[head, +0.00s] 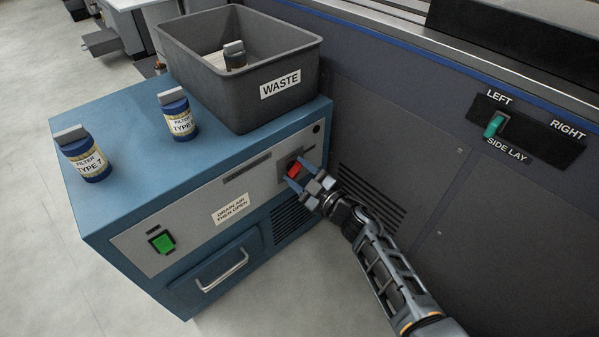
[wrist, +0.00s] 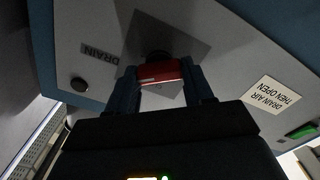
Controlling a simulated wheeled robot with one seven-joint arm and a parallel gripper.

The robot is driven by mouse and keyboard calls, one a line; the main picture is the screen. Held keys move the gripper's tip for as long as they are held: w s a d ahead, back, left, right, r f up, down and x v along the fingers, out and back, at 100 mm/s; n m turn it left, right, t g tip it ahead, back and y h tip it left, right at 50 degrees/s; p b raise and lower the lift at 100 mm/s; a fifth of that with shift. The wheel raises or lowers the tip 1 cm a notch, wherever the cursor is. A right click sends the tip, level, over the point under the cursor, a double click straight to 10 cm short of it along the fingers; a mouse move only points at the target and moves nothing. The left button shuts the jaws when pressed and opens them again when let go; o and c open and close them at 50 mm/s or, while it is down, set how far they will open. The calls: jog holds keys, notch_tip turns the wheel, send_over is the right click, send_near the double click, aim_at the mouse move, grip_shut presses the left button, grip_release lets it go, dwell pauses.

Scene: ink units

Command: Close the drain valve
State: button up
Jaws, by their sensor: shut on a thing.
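The drain valve has a red handle (head: 294,171) on the front panel of the blue cabinet (head: 135,115), at the panel's right end. My gripper (head: 300,180) reaches it from the lower right and is shut on the handle. In the wrist view the red handle (wrist: 160,72) lies crosswise between the two fingers of my gripper (wrist: 160,82). A dark round stem shows behind it on a grey plate. A DRAIN label (wrist: 99,54) is beside the plate. The handle is partly covered by the fingers in the head view.
The front also has a green switch (head: 163,242) and a drawer handle (head: 222,272). The dark machine wall (head: 400,130) stands close on the right.

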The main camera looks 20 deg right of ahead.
jog(key=n+b, duration=0.1)
jog(key=n, duration=0.4)
jog(key=shift+w+a+n, duration=0.1)
jog(key=shift+a+n, duration=0.05)
jog(key=shift+n, duration=0.25)
jog(key=n+b, duration=0.1)
jog(key=n, duration=0.4)
jog(key=shift+a, duration=0.1)
jog(key=o, duration=1)
jog(key=shift+f, duration=0.1)
jog(key=shift+o, duration=0.2)
jog(key=p+v, duration=0.2)
jog(key=v, duration=0.6)
